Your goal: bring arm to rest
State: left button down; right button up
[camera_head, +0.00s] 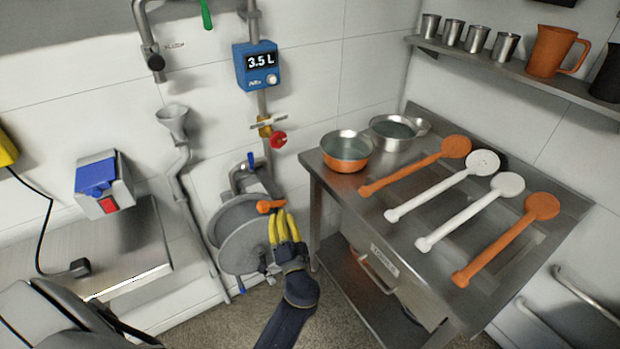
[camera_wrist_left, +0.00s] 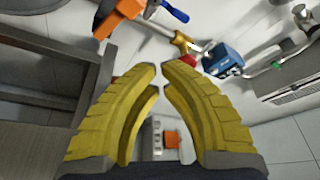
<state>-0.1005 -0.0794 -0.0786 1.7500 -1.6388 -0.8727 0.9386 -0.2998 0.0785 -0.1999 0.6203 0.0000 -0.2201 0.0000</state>
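My left gripper (camera_head: 282,216) has yellow ribbed fingers and is raised in front of the colloid mill (camera_head: 245,236), a round grey drum with an orange handle (camera_head: 270,206) just beyond the fingertips. In the left wrist view the gripper's fingertips (camera_wrist_left: 160,66) nearly meet, with only a thin gap and nothing held between them. Whether the fingers touch the mill cannot be told. My right gripper is not in view.
A steel table (camera_head: 440,262) on the right holds two pans, one orange (camera_head: 346,166), and several long-handled ladles. A shelf (camera_head: 500,68) with cups and an orange jug (camera_head: 552,52) hangs above. A metal bench (camera_head: 125,262) stands left. Pipes and a blue meter (camera_head: 256,66) line the wall.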

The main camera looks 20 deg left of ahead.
pick_arm(q)
jog(key=w+d+f+m+g+h, duration=0.1)
jog(key=d+f+m+h, duration=0.15)
jog(key=f, duration=0.65)
jog(key=d+f+m+g+h, duration=0.1)
jog(key=d+f+h, duration=0.25)
jog(key=f, duration=0.65)
jog(key=s+d+f+g+h, duration=0.25)
jog(key=s+f, duration=0.35)
jog(key=f, duration=0.5)
jog(key=s+d+f+g+h, duration=0.25)
jog(key=s+f, duration=0.35)
jog(key=f, duration=0.5)
jog(key=s+f+n+g+h, duration=0.1)
jog(key=s+f+g, duration=0.1)
jog(key=s+f, duration=0.6)
jog(key=s+f+g+h, duration=0.15)
jog(key=s+f, duration=0.35)
jog(key=s, duration=0.5)
jog(key=s+a+f+n+g, duration=0.1)
jog(key=s+a+f+g, duration=0.1)
jog(key=s, duration=0.8)
jog(key=s+a+f+n+g, duration=0.1)
jog(key=s+a+f+g, duration=0.1)
jog(key=s, duration=0.9)
jog(key=shift+a+f+y, duration=0.35)
jog(key=shift+a+f, duration=0.15)
jog(key=shift+f, duration=0.3)
